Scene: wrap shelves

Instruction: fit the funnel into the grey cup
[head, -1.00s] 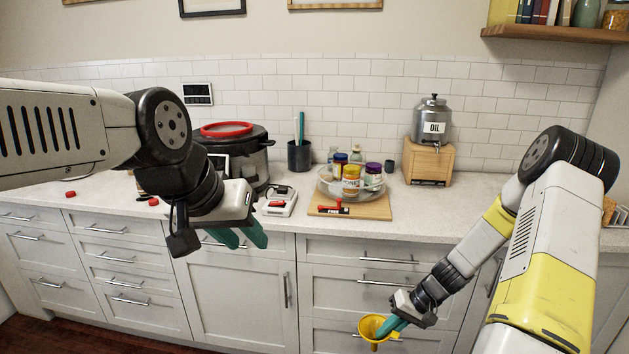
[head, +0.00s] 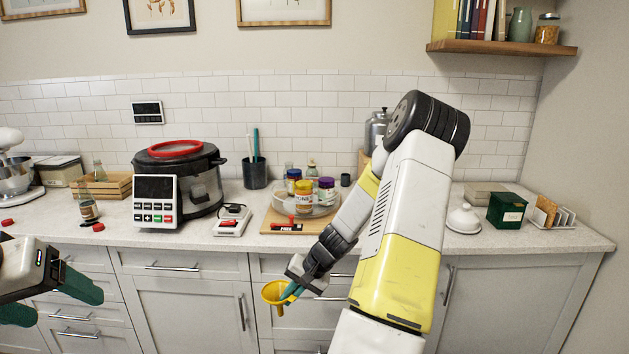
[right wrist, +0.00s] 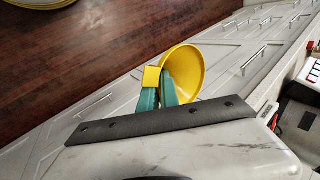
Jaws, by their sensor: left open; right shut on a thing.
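The yellow funnel (head: 274,292) is held in my right gripper (head: 290,294), in front of the cabinet doors and below the counter top. In the right wrist view the teal fingers (right wrist: 158,95) are shut on the funnel (right wrist: 185,74), by its yellow tab. My left gripper (head: 60,303) is open and empty at the lower left, in front of the drawers. A dark grey cup (head: 255,174) with sticks in it stands at the back of the counter. A small dark cup (head: 346,180) stands right of the turntable; I cannot tell which is the task's cup.
A large cooker (head: 205,190) stands on the left. My right arm partly hides the metal oil dispenser (head: 376,130). The counter's right part (head: 490,238) has free room.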

